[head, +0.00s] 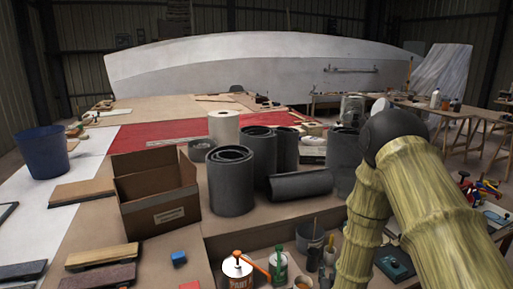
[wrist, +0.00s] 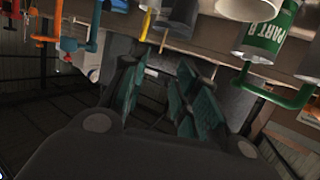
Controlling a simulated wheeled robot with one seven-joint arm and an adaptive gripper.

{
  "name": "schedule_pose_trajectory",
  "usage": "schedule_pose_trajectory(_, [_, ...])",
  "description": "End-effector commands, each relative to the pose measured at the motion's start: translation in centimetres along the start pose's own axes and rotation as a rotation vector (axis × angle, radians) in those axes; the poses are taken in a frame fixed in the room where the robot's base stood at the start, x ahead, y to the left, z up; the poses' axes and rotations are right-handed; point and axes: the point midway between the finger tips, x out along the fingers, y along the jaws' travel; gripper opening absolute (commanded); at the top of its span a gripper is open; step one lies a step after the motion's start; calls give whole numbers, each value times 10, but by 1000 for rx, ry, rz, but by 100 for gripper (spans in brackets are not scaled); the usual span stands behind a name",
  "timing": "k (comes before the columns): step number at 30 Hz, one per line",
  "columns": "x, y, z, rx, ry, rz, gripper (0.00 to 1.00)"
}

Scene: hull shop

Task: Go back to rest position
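My gripper (wrist: 158,85) shows in the wrist view with its teal-padded fingers apart and nothing between them. It hangs beside the workbench edge, below the level of the cans. In the head view my bamboo-textured arm fills the right side and my gripper is hidden.
On the bench (head: 235,240) stand an open cardboard box (head: 158,205), dark rolls (head: 231,185), a white roll (head: 224,127) and a can with an orange handle (head: 238,272). A blue bucket (head: 42,152) is at left. Colored clamps (head: 480,187) lie right of my arm. A boat hull (head: 250,68) is behind.

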Motion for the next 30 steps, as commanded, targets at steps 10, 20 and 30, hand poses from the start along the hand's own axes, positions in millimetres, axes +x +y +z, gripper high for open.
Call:
schedule_pose_trajectory(10, [-83,8,153,-26,-413,-41,30])
schedule_pose_trajectory(20, [-222,24,283,-51,-878,-67,30])
schedule_pose_trajectory(30, [-356,40,345,-70,-1249,-79,30])
